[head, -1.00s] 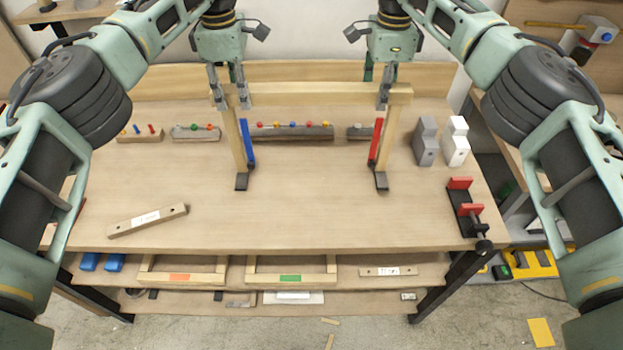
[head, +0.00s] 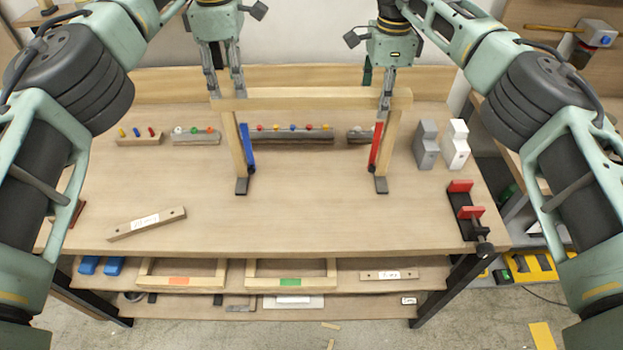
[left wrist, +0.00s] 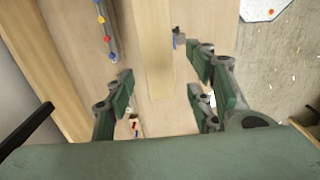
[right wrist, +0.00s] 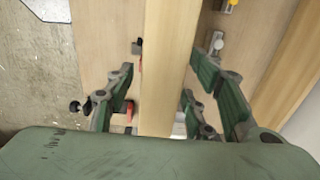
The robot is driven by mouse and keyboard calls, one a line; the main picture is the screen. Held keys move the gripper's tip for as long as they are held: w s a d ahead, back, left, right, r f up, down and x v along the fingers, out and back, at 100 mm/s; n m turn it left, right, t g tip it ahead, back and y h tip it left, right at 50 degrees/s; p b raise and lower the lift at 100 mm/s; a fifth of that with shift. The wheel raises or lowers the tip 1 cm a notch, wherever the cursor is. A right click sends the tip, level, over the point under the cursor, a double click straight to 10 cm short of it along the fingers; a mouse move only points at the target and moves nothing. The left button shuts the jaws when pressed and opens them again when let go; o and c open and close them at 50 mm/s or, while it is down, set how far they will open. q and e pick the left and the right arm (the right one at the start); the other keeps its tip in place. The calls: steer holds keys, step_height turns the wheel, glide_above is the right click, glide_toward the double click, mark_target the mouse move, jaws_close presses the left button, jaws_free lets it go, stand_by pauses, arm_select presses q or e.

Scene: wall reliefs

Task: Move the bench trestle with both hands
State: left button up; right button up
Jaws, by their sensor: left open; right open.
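The bench trestle is a pale wooden beam (head: 310,98) on two legs with dark feet. It stands upright on the workbench (head: 310,215), with a blue brace at its left leg and a red one at its right. My left gripper (head: 227,95) is open at the beam's left end. In the left wrist view the beam (left wrist: 152,45) lies between its spread fingers. My right gripper (head: 385,108) is open at the beam's right end. In the right wrist view the beam (right wrist: 168,65) runs between its fingers, with gaps at both sides.
Peg blocks (head: 290,134) stand behind the trestle. Grey (head: 426,146) and white (head: 455,146) stepped blocks stand to its right. A red-jawed clamp (head: 467,211) is at the right edge. A labelled wooden bar (head: 146,223) lies front left. The front middle is clear.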

arm_select(q)
step_height(320, 180, up, 2)
steer(key=shift+r, duration=0.25)
arm_select(e)
steer(key=shift+r, duration=3.75)
